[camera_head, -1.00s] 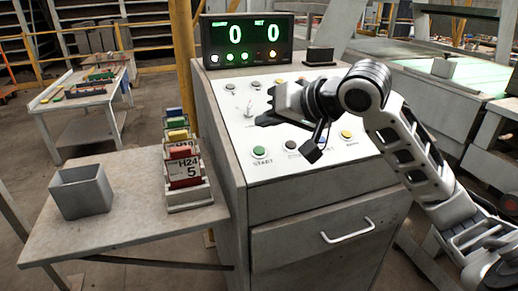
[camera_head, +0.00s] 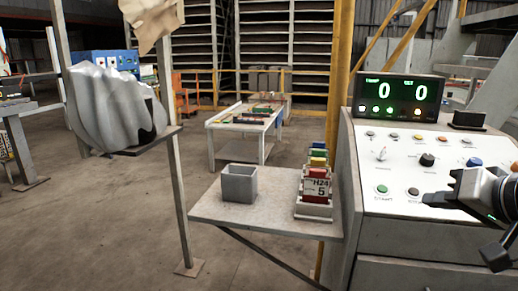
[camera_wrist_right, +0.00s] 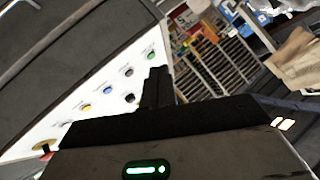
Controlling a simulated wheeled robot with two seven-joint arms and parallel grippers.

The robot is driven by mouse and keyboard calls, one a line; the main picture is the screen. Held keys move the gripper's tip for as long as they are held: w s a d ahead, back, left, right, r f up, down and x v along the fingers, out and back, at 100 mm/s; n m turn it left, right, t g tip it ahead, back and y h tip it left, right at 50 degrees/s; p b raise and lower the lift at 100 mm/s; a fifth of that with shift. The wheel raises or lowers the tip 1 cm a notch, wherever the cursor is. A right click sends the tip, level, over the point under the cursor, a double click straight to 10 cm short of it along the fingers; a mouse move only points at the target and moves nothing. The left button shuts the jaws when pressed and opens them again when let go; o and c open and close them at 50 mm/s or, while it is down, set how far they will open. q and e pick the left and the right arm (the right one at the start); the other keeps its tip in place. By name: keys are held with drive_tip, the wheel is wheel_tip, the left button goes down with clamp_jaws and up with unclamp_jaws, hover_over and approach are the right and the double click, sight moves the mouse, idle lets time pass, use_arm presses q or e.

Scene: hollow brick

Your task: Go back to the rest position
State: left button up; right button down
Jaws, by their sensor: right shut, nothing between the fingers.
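My right gripper (camera_head: 457,195) is at the right edge of the head view, in front of the white sloped control panel (camera_head: 396,191). Its fingers are shut with nothing held. In the right wrist view its dark fingers (camera_wrist_right: 157,87) are together, with the panel (camera_wrist_right: 72,112) and its buttons to the left. The panel carries a green START button (camera_head: 382,189), a dark knob (camera_head: 427,160) and a small lever (camera_head: 381,154). My left gripper is not in view.
A display (camera_head: 398,97) reading 0 and 0 stands on the console. A side shelf (camera_head: 262,222) holds a grey open box (camera_head: 239,183) and a rack of coloured cards (camera_head: 316,190). A grey sack (camera_head: 108,108) is at left. Open floor lies between.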

drive_tip(key=s+a+f+n, duration=0.1)
drive_tip(key=a+f, duration=0.2)
drive_tip(key=f, duration=0.9)
drive_tip(key=a+f+n, duration=0.1)
drive_tip(key=a+f, duration=0.2)
drive_tip(key=f, duration=1)
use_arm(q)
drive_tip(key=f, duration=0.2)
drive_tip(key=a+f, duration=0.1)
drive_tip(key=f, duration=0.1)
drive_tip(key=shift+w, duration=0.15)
use_arm(e)
drive_tip(key=s+a+f+n, duration=0.2)
drive_tip(key=s+a+f, duration=0.2)
drive_tip(key=s+f, duration=0.3)
drive_tip(key=s+a+f+n+g, duration=0.1)
drive_tip(key=s+a+f+n, duration=0.1)
drive_tip(key=s+a+f, duration=0.2)
drive_tip(key=s+f, duration=0.3)
drive_tip(key=s, duration=0.1)
drive_tip(key=shift+s+a+f, duration=0.25)
drive_tip(key=shift+a, duration=0.15)
